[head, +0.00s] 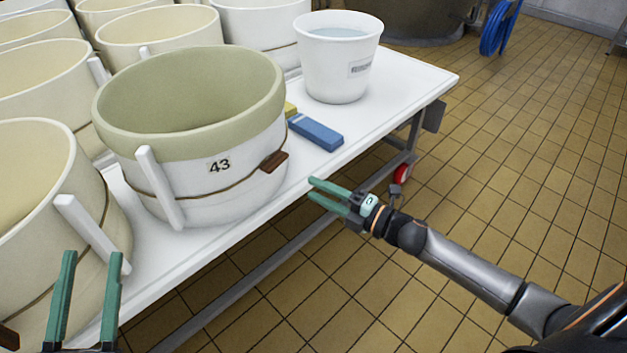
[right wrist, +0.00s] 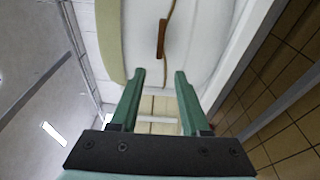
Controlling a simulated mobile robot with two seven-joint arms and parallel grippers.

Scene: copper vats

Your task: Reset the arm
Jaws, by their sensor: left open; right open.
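My right arm (head: 465,262) reaches in from the lower right. My right gripper (head: 328,195) has green fingers, is open and empty, and is just off the front edge of the white table. In the right wrist view, the right gripper (right wrist: 158,95) has its fingers apart, with the white side of a vat beyond them. My left gripper (head: 90,285) stands at the lower left with its two green fingers pointing up, open and empty, in front of a cream vat.
A white vat marked 43 (head: 215,185) with a green lining stands on the white table (head: 385,105). A blue block (head: 316,133) and a white bucket (head: 337,75) of liquid are right of it. Several cream vats (head: 40,75) fill the left. Tiled floor (head: 520,160) is clear at right.

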